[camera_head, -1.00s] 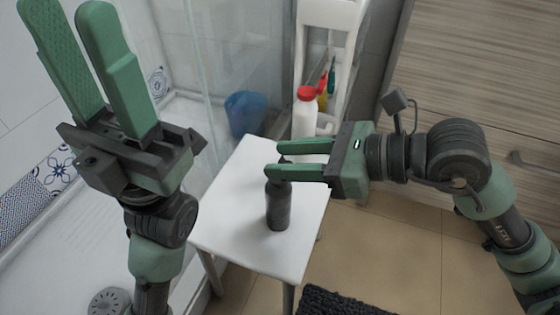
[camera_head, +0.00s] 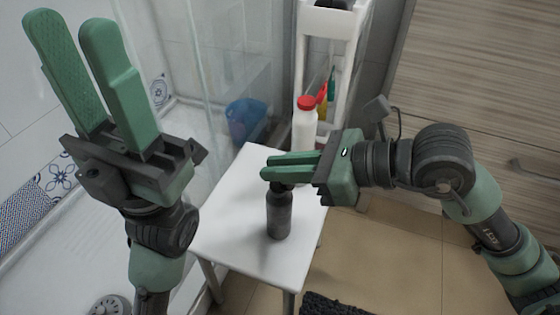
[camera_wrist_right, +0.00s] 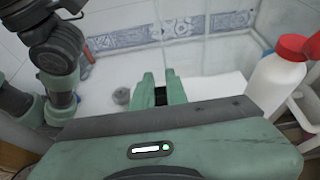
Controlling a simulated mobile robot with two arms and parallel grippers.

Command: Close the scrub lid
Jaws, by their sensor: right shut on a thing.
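The scrub bottle (camera_head: 279,215) is dark grey and stands upright on the white stool (camera_head: 235,255). My right gripper (camera_head: 268,167) reaches over it from the right, its fingers close together at the bottle's top. In the right wrist view its fingers (camera_wrist_right: 162,83) hold a small dark thing (camera_wrist_right: 160,96), which appears to be the scrub lid. The fingers hide most of the lid in the head view, so I cannot tell how it sits on the bottle. My left gripper (camera_head: 70,22) is open and empty, raised at the upper left, away from the bottle.
A white bottle with a red cap (camera_head: 304,128) stands behind the stool, by a white shelf cart (camera_head: 329,52). A blue bucket (camera_head: 246,121) is behind glass. A dark mat (camera_head: 335,304) lies on the floor. The stool's left part is clear.

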